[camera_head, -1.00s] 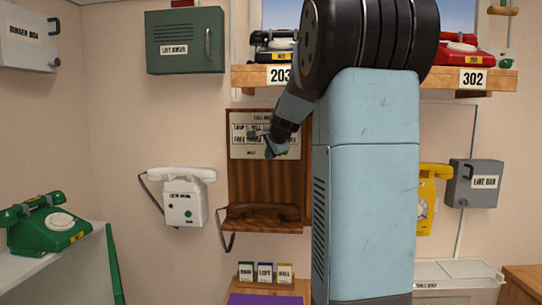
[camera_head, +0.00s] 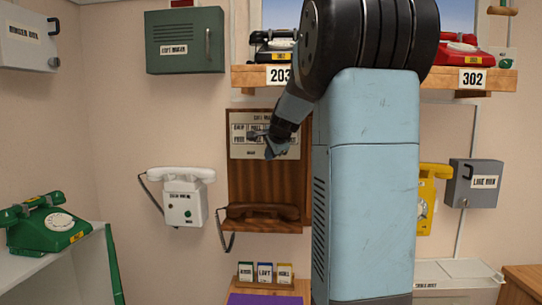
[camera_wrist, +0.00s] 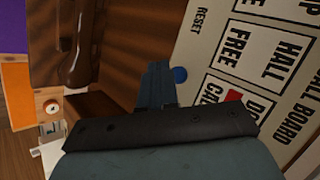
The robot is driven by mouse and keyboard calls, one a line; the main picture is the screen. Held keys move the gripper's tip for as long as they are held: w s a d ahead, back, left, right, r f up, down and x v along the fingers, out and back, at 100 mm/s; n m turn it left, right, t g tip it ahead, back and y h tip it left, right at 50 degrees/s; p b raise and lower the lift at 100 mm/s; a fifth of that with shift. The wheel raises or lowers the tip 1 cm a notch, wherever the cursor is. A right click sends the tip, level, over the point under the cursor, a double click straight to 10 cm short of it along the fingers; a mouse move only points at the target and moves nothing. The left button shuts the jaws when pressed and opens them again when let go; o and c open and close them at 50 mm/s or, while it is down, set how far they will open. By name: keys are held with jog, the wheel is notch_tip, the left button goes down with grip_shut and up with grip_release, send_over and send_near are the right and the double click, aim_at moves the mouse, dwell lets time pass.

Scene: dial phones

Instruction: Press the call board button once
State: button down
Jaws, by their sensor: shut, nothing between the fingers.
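The call board is a pale panel (camera_head: 240,152) on a brown wooden backboard on the wall. In the wrist view its face (camera_wrist: 208,45) is turned sideways, with framed windows, words such as HALL, FREE and RESET, and a red patch in one window. My gripper (camera_head: 262,143) is in front of the panel.
A brown handset (camera_head: 262,211) rests below the panel. A white phone (camera_head: 185,203) hangs to the left. A shelf (camera_head: 340,77) with phones is above. A yellow phone (camera_head: 426,205) is partly behind my arm. Small labelled cards (camera_head: 265,272) stand below.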

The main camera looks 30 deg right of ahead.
jog(key=shift+w+d, duration=0.1)
jog(key=shift+w, duration=0.05)
jog(key=shift+w+d+r, duration=0.1)
jog(key=shift+w+d, duration=0.05)
jog(key=shift+w, duration=0.1)
jog(key=shift+w+d, duration=0.2)
jog(key=shift+w, duration=0.1)
dwell(1.1)
dwell(0.4)
jog(key=shift+s+a, duration=0.45)
jog(key=shift+s, duration=0.25)
jog(key=shift+s+a, duration=0.7)
jog(key=shift+s, duration=0.35)
jog(key=shift+s+a, duration=0.7)
jog(key=shift+s, duration=0.3)
